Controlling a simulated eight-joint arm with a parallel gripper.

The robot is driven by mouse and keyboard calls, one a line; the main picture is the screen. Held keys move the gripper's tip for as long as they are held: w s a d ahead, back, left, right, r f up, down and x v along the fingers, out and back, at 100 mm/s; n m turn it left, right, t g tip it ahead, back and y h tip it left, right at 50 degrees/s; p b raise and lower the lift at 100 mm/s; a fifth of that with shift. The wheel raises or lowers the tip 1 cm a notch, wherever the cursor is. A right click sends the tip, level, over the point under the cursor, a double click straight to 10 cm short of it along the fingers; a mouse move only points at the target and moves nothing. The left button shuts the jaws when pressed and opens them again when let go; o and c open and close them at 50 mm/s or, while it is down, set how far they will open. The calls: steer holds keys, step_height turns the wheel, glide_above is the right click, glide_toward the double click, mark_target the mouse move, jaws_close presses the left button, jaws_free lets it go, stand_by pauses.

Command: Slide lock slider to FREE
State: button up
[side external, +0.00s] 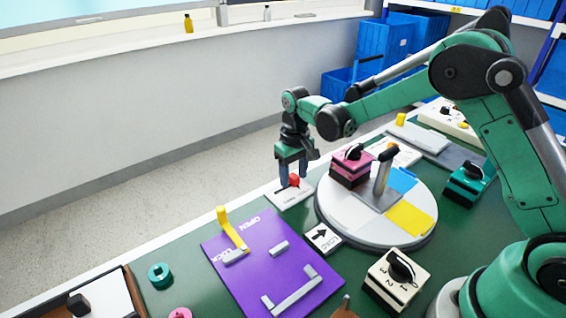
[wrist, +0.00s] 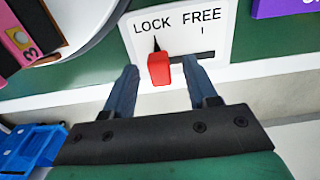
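The lock slider is a red knob (wrist: 159,69) on a white plate (wrist: 222,45) lettered LOCK and FREE, with a dark slot running toward FREE. In the wrist view the knob sits at the LOCK end, below the pointer mark. My gripper (wrist: 160,75) is open, with one finger on each side of the knob and gaps showing between them. In the side view my gripper (side external: 291,182) is low over the plate (side external: 285,201), with the red knob (side external: 294,181) beside its fingers. Whether a finger touches the knob is unclear.
A round turntable (side external: 330,207) with a pink-and-black switch block (side external: 350,167) stands close to the right of the plate. A purple panel (side external: 250,262) with a yellow handle (side external: 228,225) lies nearer the camera. The table's white edge (side external: 180,230) is close behind the plate.

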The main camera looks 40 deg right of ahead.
jaws_close()
stand_by(1.2)
